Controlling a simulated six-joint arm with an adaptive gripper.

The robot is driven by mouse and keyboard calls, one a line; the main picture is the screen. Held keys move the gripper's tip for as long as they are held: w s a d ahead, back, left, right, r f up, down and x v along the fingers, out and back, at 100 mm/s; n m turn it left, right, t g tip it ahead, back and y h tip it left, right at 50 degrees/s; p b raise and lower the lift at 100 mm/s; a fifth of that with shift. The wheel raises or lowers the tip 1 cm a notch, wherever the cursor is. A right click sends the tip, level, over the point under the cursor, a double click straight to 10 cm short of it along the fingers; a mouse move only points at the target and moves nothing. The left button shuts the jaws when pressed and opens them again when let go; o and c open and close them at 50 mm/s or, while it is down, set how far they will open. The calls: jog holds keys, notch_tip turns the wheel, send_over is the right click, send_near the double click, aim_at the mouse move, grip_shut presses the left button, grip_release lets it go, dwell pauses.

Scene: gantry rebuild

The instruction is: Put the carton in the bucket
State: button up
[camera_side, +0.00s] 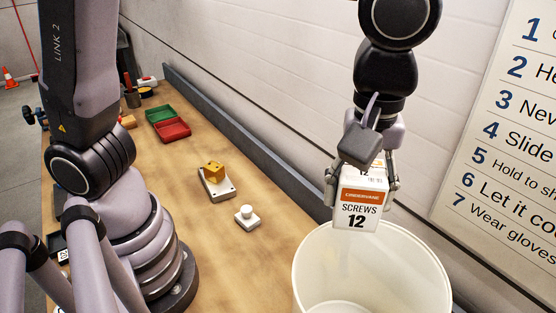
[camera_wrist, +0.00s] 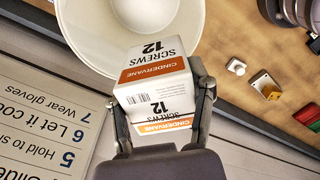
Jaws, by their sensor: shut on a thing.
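The carton (camera_side: 361,200) is a small white box with an orange band and the words SCREWS 12. My gripper (camera_side: 362,182) is shut on it, with one finger at each side. In the side view the carton hangs at the back rim of the white bucket (camera_side: 312,262), overlapping the rim in the picture. In the wrist view the carton (camera_wrist: 155,75) sits between the fingers of my gripper (camera_wrist: 160,98), and the bucket (camera_wrist: 78,50) lies beyond it, its opening partly hidden by the carton. The carton appears above the rim; the exact gap cannot be told.
On the wooden bench (camera_side: 185,190) stand a small white knobbed piece (camera_side: 247,217) and a light plate with a yellow block (camera_side: 214,172). Green (camera_side: 159,113) and red (camera_side: 173,130) trays lie farther back. A wall with a numbered sign (camera_side: 505,130) stands behind the bucket.

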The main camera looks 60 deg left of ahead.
notch_tip(320, 180, down, 31)
jog(key=shift+f, duration=0.1)
dwell(0.4)
jog(key=o, duration=1)
jog(key=shift+c, duration=0.2)
notch_tip(320, 180, up, 12)
